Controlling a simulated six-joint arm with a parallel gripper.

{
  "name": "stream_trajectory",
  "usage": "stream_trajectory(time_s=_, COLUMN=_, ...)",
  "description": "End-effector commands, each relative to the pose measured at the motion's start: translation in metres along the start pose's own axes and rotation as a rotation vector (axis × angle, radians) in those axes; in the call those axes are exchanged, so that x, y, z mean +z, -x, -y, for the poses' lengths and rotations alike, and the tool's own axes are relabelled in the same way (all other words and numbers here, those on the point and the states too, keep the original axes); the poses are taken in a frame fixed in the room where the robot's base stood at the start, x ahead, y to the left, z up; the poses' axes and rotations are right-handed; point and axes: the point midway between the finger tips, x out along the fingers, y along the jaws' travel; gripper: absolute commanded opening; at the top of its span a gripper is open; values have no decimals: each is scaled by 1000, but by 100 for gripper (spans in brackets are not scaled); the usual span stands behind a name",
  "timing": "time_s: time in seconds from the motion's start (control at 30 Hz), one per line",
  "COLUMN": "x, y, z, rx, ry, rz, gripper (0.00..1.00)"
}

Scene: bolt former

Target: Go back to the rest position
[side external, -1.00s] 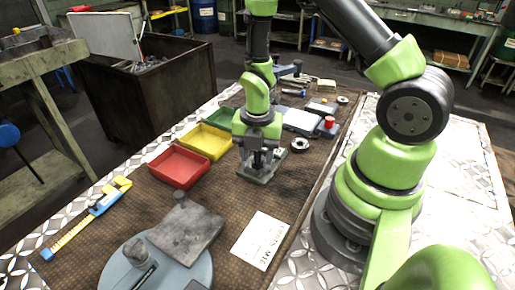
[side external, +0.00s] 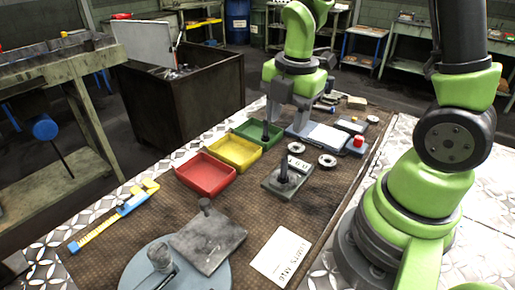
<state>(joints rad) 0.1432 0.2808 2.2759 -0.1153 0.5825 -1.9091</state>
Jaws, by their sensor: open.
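My gripper (side external: 286,116) is raised over the far part of the brown work mat, near the green tray and the white-topped device. Its grey fingers are apart with nothing seen between them. A grey block (side external: 271,184) sits on the mat nearer the camera, with a dark upright pin or bolt (side external: 286,170) standing on it. The gripper is clear of both. A dark upright piece (side external: 265,131) shows at the green tray, just below the left finger; I cannot tell whether they touch.
Red (side external: 207,176), yellow (side external: 234,154) and green (side external: 252,131) trays line the mat's left side. Two metal rings (side external: 327,160) (side external: 296,148) lie near the block. A white-topped device (side external: 326,136) with a red knob stands behind. A round base with a plate (side external: 208,240) is in front.

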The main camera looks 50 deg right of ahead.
Motion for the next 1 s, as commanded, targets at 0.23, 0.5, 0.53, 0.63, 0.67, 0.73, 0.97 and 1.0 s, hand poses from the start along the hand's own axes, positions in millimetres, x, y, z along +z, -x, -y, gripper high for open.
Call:
stream_trajectory(time_s=0.23, x=-26, y=80, z=18, rx=210, ry=-781, rz=-123, gripper=46)
stream_trajectory(time_s=0.5, x=-51, y=134, z=60, rx=268, ry=-1550, rz=-447, gripper=46)
stream_trajectory(time_s=0.53, x=-53, y=137, z=64, rx=262, ry=-1611, rz=-481, gripper=46)
stream_trajectory(time_s=0.63, x=-58, y=144, z=75, rx=237, ry=-1768, rz=-571, gripper=46)
stream_trajectory(time_s=0.67, x=-59, y=146, z=77, rx=229, ry=-1802, rz=-589, gripper=46)
stream_trajectory(time_s=0.73, x=-60, y=147, z=81, rx=214, ry=-1856, rz=-620, gripper=46)
stream_trajectory(time_s=0.97, x=-61, y=148, z=82, rx=203, ry=-1892, rz=-637, gripper=46)
stream_trajectory(time_s=1.0, x=-61, y=148, z=82, rx=203, ry=-1891, rz=-637, gripper=46)
